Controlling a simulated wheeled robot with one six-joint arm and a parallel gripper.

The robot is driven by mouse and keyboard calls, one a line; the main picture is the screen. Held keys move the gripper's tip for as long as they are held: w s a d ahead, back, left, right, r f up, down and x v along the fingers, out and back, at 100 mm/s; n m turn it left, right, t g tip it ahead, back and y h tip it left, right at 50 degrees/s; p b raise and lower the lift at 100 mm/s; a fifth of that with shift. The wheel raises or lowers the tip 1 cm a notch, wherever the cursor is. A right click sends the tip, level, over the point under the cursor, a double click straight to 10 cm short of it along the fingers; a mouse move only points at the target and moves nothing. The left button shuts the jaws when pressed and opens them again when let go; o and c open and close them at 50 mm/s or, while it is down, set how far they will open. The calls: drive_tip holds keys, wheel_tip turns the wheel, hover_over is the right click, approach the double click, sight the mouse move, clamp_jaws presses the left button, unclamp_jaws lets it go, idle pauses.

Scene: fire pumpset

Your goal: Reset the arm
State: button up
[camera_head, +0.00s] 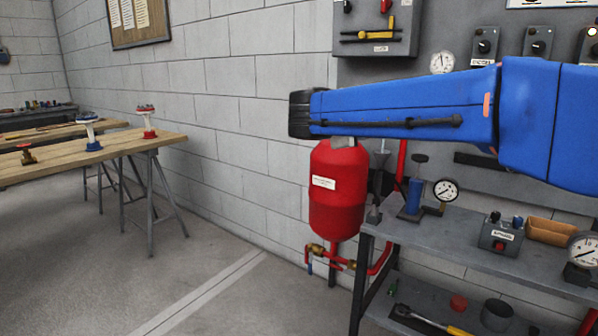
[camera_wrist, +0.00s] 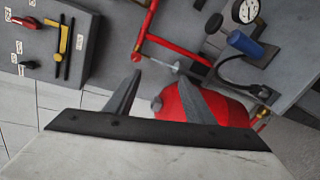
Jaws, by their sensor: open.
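My blue arm (camera_head: 400,105) reaches across the upper right of the head view, roughly level, with its black joint end in front of the block wall. My gripper (camera_wrist: 158,74) shows in the wrist view with its two grey fingers apart and nothing between them. A red tank (camera_head: 337,190) stands below the arm's black end in the head view. It also shows in the wrist view (camera_wrist: 205,106), partly hidden behind one finger. I cannot clearly make out the gripper in the head view, where the arm covers part of that area.
A grey bench (camera_head: 450,240) at right holds a pressure gauge (camera_head: 446,190), a switch box (camera_head: 500,234) and a tan tray (camera_head: 552,231). A wooden table (camera_head: 70,160) with valves stands at left. The floor between is clear.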

drive_tip(key=s+d+f+m+g+y, duration=0.3)
drive_tip(key=s+d+f+m+g, duration=0.3)
drive_tip(key=s+d+f, duration=1)
drive_tip(key=s+a+f+m+g+y, duration=0.1)
drive_tip(key=s+f+m+y, duration=0.2)
drive_tip(key=s+f, duration=0.5)
drive_tip(key=s+a+f+m+g+y, duration=0.1)
drive_tip(key=s+a+f+m+y, duration=0.1)
drive_tip(key=s+f+m, duration=0.3)
drive_tip(key=s+f+y, duration=0.1)
drive_tip(key=s+f, duration=0.3)
drive_tip(key=s, duration=0.6)
drive_tip(key=shift+s+a, duration=0.25)
drive_tip(key=shift+s, duration=0.15)
drive_tip(key=shift+r, duration=0.1)
idle(0.5)
